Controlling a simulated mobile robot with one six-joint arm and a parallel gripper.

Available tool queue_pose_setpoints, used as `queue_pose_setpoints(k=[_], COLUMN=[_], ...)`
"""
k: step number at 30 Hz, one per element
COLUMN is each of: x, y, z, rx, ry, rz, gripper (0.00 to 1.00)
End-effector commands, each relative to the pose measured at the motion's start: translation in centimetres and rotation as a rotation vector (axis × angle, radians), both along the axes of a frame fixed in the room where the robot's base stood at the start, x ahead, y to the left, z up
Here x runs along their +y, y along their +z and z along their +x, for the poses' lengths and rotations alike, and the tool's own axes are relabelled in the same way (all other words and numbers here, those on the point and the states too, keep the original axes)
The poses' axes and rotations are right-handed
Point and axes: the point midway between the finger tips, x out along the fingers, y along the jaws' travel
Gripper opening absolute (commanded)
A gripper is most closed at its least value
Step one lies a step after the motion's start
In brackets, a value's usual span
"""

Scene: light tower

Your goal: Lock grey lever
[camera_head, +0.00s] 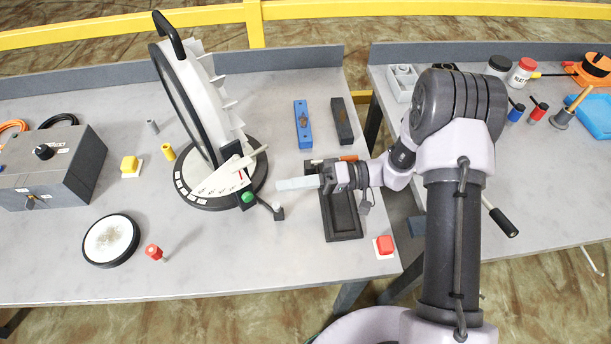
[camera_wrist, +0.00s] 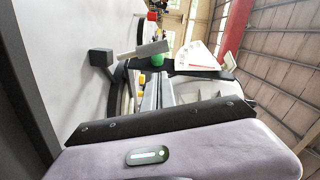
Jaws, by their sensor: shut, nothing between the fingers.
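The grey lever (camera_head: 278,212) is a short dark rod with a grey block at its end, sticking out at the front right of the light tower's round base (camera_head: 205,203). In the wrist view the lever's dark block (camera_wrist: 100,57) shows at upper left, beside the tower's green button (camera_wrist: 157,60). My gripper (camera_head: 279,185) is shut and empty, its pale fingers pointing left just behind the lever block in the head view. A gap shows between fingertips and block there; height and contact cannot be told.
The tall white lamp (camera_head: 202,95) stands on the base, with white label plates (camera_head: 222,180) near the fingertips. A black tray (camera_head: 342,222) lies under my wrist. A red button (camera_head: 384,244) is at the table's front right. Clear tabletop lies in front of the lever.

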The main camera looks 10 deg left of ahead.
Motion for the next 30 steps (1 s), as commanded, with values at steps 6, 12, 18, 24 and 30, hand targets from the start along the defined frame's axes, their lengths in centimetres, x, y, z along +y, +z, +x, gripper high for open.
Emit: queue_pose_setpoints(k=[6,12,18,24,30], x=[-0.1,-0.1,-0.1,-0.2,-0.2], y=[-0.7,-0.7,-0.7,-0.7,-0.7], z=[-1.8,-2.0,-2.0,-2.1,-2.3], rx=[0.0,-0.001,-0.001,-0.001,-0.001], ry=[0.0,0.0,0.0,0.0,0.0], rz=[0.0,0.0,0.0,0.0,0.0], gripper=[0.0,0.0,0.0,0.0,0.0])
